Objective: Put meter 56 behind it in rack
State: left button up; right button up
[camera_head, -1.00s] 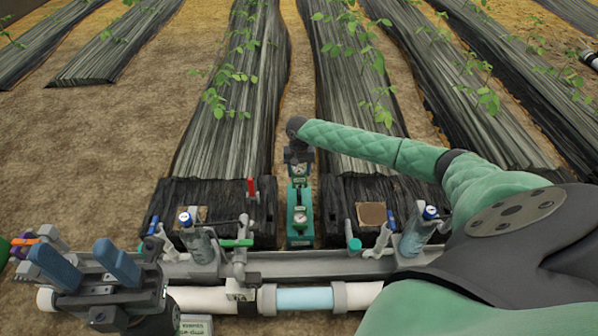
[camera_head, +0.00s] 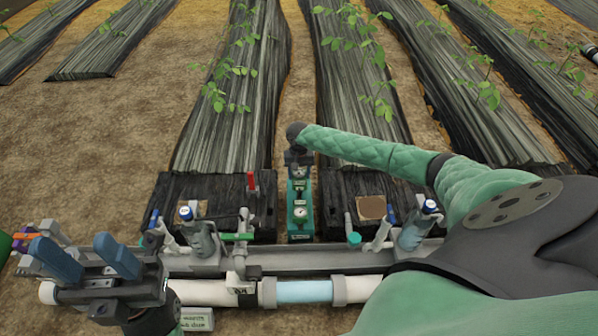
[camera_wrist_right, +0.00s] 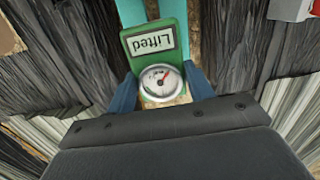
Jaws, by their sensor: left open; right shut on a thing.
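A narrow green rack (camera_head: 291,225) stands between the two dark bed ends in the head view. A round white-faced meter (camera_head: 300,213) sits at its near part. A second meter (camera_head: 299,172) is at its far end, right under my right gripper (camera_head: 298,160). In the right wrist view the blue fingers of my right gripper (camera_wrist_right: 163,92) are shut on a meter (camera_wrist_right: 160,82) with a red needle. I cannot read the number or see whether the meter is seated. My left gripper (camera_head: 103,262) is open and empty at lower left.
A grey rail (camera_head: 325,262) and a white and light-blue pipe (camera_head: 305,291) run across the front. Clear-bodied fittings with blue caps (camera_head: 201,235) (camera_head: 413,231) flank the rack, with a red-handled valve (camera_head: 252,183) close to its left.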

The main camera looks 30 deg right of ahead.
jog(key=shift+p, duration=0.85)
dwell(0.6)
jog(key=shift+f, duration=2.05)
jog(key=o, duration=1.1)
